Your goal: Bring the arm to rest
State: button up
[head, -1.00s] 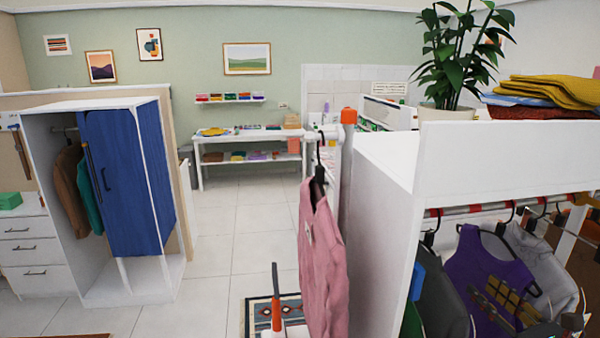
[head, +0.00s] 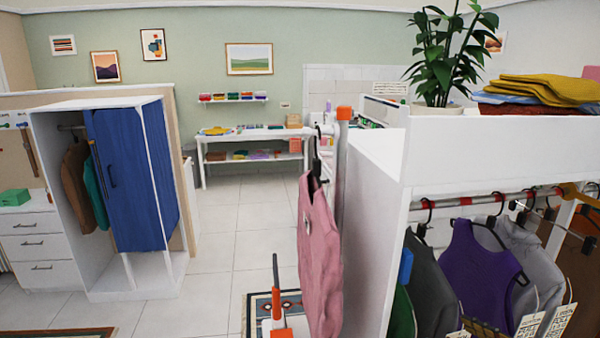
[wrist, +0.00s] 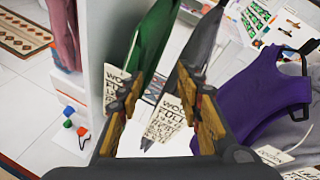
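My gripper (wrist: 165,112) shows in the wrist view with its two yellow-padded fingers apart. Nothing is held between them. Beyond the fingertips hang a green garment (wrist: 155,40) and a dark grey garment (wrist: 203,40), each with a white paper tag. The grey garment's tag shows in the gap between the fingers, and I cannot tell how far beyond it is. A purple top (wrist: 262,95) hangs to the right of the fingers. In the head view only a small yellow-striped piece at the bottom edge, below the purple top (head: 478,275), looks like my gripper.
A plant (head: 440,60) and folded cloths (head: 545,90) sit on top.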

jog(key=s+a+f+n+g+h, duration=0.1)
jog(key=s+a+f+n+g, duration=0.2)
jog(key=s+a+n+g, duration=0.4)
jog(key=s+a+f+n+g, duration=0.2)
jog(key=s+a+f+n, duration=0.25)
jog(key=n, duration=0.45)
jog(key=s+a+r+n+t+h, duration=0.1)
jog(key=s+a+r+n+h, duration=0.2)
jog(key=a+r+n, duration=0.6)
jog(key=n, duration=0.3)
jog(key=shift+r, duration=0.2)
jog(key=shift+c, duration=0.8)
